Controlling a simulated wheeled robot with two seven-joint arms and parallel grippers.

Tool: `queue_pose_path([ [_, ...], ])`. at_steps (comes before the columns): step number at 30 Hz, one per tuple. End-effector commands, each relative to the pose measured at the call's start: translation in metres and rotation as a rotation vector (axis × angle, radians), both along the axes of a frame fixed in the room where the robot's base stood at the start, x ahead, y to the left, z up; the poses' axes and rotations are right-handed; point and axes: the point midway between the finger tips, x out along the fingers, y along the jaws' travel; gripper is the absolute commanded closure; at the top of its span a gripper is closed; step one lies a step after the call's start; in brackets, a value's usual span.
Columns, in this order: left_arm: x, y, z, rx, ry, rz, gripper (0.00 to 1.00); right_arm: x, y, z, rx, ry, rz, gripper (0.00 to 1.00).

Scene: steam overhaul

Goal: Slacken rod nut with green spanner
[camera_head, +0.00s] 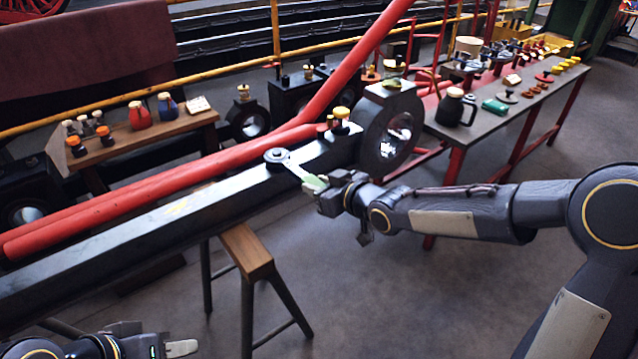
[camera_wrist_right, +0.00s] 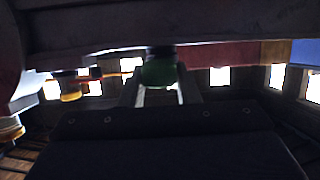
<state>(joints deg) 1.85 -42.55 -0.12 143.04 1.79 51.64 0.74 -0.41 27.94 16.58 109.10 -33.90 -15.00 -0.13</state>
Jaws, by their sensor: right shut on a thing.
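The rod nut (camera_head: 276,155) sits on top of the dark rod (camera_head: 180,212), a little short of its big ring end. The green spanner (camera_head: 301,173) has its head at the nut and its green handle toward my right gripper. My right gripper (camera_head: 324,189) is shut on the handle beside the rod. In the right wrist view the green handle (camera_wrist_right: 160,68) shows between the fingers; the spanner's head is hidden there. Whether the jaw is fully seated around the nut I cannot tell. My left gripper (camera_head: 182,347) is low at the bottom left, away from the rod; its finger opening is unclear.
Red rods (camera_head: 165,180) run just behind the dark rod. The ring end (camera_head: 392,130) stands right of the nut, with a yellow-topped fitting (camera_head: 341,114) between. A wooden trestle (camera_head: 245,252) stands below. A bench (camera_head: 480,128) with a dark jug (camera_head: 456,108) is at the right.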

Motion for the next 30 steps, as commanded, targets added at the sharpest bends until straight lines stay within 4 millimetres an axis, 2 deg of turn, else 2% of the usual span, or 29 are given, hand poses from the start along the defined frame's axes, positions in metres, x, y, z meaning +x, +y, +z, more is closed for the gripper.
queue_pose_path([
  [1,0.0,0.0,0.009,0.0,0.0,0.0,0.64,0.002,-0.001,0.006,0.002,-0.002,0.003,1.0],
  [3,0.0,0.0,0.016,0.0,0.0,0.0,0.64,0.003,-0.002,0.006,0.001,-0.002,0.013,1.0],
  [30,0.0,0.0,0.088,0.0,0.0,0.0,0.64,0.014,-0.014,0.005,0.006,-0.003,0.115,1.0],
])
